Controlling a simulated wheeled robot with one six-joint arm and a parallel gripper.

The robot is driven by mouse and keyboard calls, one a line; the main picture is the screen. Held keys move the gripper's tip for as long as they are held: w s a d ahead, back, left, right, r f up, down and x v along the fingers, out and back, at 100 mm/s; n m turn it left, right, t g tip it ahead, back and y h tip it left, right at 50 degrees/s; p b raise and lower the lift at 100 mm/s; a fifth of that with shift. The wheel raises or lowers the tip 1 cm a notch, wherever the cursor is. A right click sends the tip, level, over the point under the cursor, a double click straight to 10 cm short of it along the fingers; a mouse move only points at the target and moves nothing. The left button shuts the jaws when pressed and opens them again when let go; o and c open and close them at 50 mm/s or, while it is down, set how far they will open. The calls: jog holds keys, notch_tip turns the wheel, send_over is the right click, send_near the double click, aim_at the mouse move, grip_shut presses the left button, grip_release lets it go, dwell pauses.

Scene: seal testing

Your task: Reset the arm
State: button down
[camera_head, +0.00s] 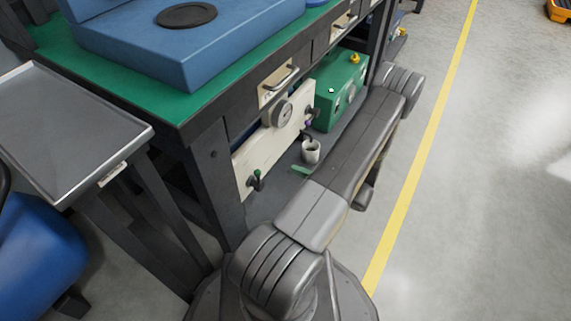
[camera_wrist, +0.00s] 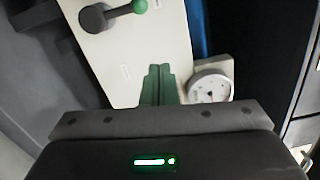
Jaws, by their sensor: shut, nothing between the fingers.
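My gripper (camera_wrist: 158,72) shows in the wrist view with its two green fingers together and nothing between them. The fingers point at a cream panel (camera_wrist: 120,58) and overlap its lower edge; I cannot tell whether they touch it. A round dial gauge (camera_wrist: 210,87) is just right of the fingers. A dark lever (camera_wrist: 112,14) with a green knob is at the upper left. In the head view my arm reaches along the bench's right side, and the gripper is mostly hidden behind it. The same panel (camera_head: 275,137) and gauge (camera_head: 283,113) show on the bench's lower level.
The green-topped bench (camera_head: 60,62) and a grey side table (camera_head: 65,125) are at left.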

jog(key=shift+v, duration=0.9)
jog(key=w+a+f, duration=0.1)
jog(key=w+a, duration=0.2)
jog(key=a, duration=0.7)
jog(key=shift+w+a+b, duration=0.2)
jog(key=shift+a+b, duration=0.2)
jog(key=shift+f, duration=0.1)
